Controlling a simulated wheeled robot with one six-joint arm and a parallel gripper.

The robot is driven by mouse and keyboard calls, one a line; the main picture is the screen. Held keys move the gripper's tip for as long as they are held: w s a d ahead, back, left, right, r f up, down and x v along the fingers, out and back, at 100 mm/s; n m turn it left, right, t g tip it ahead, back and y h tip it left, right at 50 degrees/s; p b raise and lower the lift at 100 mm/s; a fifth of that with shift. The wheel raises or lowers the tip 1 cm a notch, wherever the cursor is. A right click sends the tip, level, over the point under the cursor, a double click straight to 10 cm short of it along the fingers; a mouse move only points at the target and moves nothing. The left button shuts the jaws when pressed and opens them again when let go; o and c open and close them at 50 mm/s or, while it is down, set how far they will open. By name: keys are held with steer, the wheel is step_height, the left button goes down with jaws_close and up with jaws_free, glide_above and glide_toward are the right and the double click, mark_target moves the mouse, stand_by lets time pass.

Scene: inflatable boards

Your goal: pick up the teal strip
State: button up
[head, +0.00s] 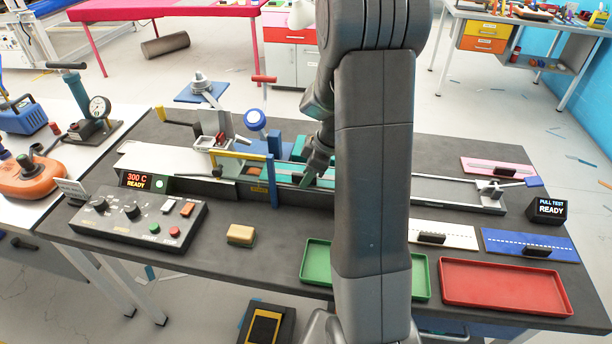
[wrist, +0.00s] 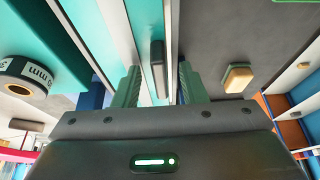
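The teal strip (wrist: 147,25) runs lengthwise between pale rails in the wrist view, with a small dark grip block (wrist: 157,65) standing on it. In the head view a teal stretch (head: 328,183) shows on the long rail, partly hidden by my arm. My gripper (wrist: 159,82) points down over the strip. Its two green ridged fingers are apart, one on each side of the dark block, with gaps visible. Whether the fingertips reach the strip's surface is hard to tell. In the head view my gripper (head: 308,180) is small and partly covered by my arm.
A blue upright post (head: 272,180) and yellow bar stand just left of my gripper. A control box (head: 138,218), a tan block (head: 241,234), a green tray (head: 317,262) and a red tray (head: 505,287) lie nearer. White (head: 450,235) and blue panels lie right.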

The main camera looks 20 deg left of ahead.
jaws_close()
steer(key=shift+r, duration=0.15)
